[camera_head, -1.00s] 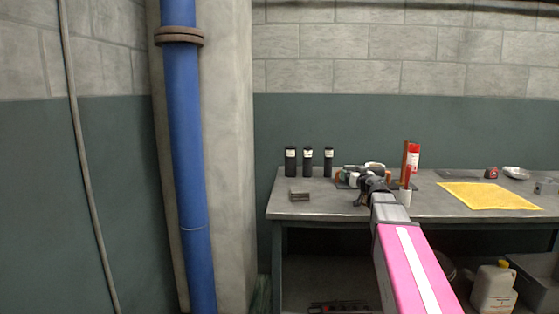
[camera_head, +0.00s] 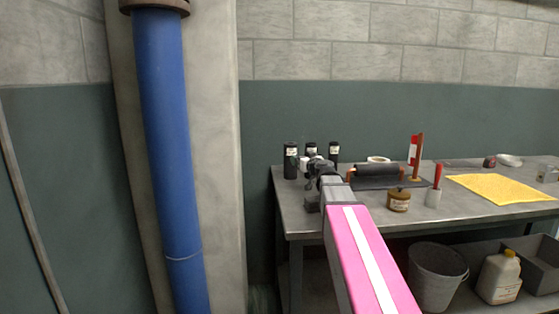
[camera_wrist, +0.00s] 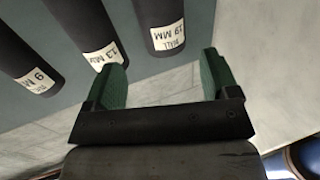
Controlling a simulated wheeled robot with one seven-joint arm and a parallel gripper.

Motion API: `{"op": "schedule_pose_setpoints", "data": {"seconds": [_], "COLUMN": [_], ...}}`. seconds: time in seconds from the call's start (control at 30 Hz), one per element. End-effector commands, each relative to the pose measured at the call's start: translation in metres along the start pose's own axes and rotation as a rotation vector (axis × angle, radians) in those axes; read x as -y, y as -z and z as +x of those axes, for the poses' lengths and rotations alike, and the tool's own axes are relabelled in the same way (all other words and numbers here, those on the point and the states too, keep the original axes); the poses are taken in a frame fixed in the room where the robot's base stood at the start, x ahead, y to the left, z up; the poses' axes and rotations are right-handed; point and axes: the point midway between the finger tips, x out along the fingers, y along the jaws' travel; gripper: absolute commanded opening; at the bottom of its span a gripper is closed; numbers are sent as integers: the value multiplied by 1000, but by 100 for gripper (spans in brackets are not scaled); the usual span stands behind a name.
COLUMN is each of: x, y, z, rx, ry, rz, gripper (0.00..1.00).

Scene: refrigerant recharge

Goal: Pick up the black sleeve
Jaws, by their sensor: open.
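Three black upright sleeves with white labels stand at the left back of the workbench: a left one (camera_head: 291,163), a middle one (camera_head: 311,147) partly hidden by my gripper, and a right one (camera_head: 333,155). In the wrist view the labels show 9 (camera_wrist: 30,55), 13 MM (camera_wrist: 82,22) and WALL 19 MM (camera_wrist: 158,14). My gripper (camera_head: 312,168) is in front of the sleeves; its green fingers (camera_wrist: 163,68) are open and empty. The 19 MM sleeve lies ahead of the gap between the fingers, and the 13 MM sleeve ahead of the left finger.
A blue pipe (camera_head: 170,130) stands left of the bench.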

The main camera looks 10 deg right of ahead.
Motion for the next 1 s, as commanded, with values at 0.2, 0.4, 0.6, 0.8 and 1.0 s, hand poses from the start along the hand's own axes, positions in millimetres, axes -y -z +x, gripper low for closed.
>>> {"op": "schedule_pose_setpoints", "data": {"seconds": [0.2,0.4,0.6,0.8,1.0], "x": [0,-2,-1,-2,-5], "y": [0,0,0,0,1], "z": [4,30,55,66,95], "rx": [0,0,0,0,0], "ry": [0,1,0,0,1], "rz": [0,0,0,0,0], "gripper": [81,81,81,81,81]}}
